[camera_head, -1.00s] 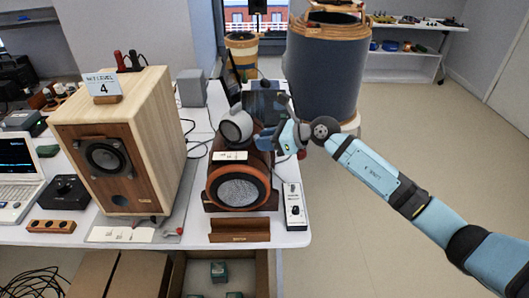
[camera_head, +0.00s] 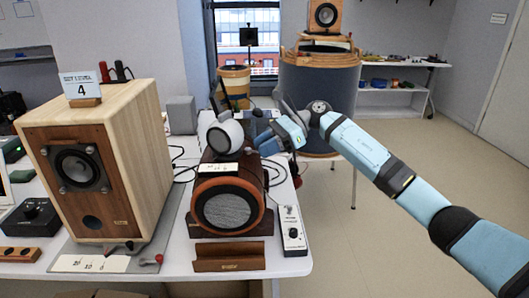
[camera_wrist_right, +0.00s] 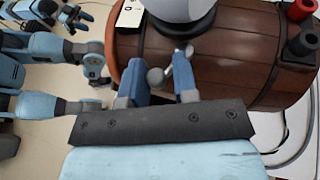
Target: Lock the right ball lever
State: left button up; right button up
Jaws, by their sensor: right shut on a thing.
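A white ball-shaped speaker (camera_head: 225,136) sits on a brown wooden barrel speaker (camera_head: 229,207) with a round grey grille. My right gripper (camera_head: 264,140) is just right of the ball. In the wrist view, a small lever with a grey ball end (camera_wrist_right: 156,77) lies between the two blue fingers of my right gripper (camera_wrist_right: 160,78), at the foot of the ball speaker and above the barrel's wooden side. The gripper is shut on this lever. Its exact contact is hard to see. In the wrist view a jointed blue arm part with dark claws shows at upper left; its jaw state is unclear.
A tall wooden box speaker (camera_head: 98,160) stands to the left on the white table. A small control box with a knob (camera_head: 291,230) lies right of the barrel, and a brown stand (camera_head: 229,257) is in front. A large blue drum (camera_head: 318,100) stands behind.

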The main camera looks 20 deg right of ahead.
jog(key=shift+a+f+n+g, duration=0.15)
jog(key=shift+f+n+g, duration=0.15)
jog(key=shift+g, duration=0.1)
dwell(1.1)
jog(key=o, duration=0.8)
jog(key=shift+a, duration=0.1)
jog(key=shift+c, duration=0.2)
jog(key=shift+r, duration=0.2)
jog(key=shift+w+d+r, duration=0.1)
jog(key=shift+d, duration=0.3)
jog(key=s+v, duration=0.1)
jog(key=v, duration=1.2)
jog(key=shift+w+p, duration=0.4)
jog(key=shift+w, duration=0.05)
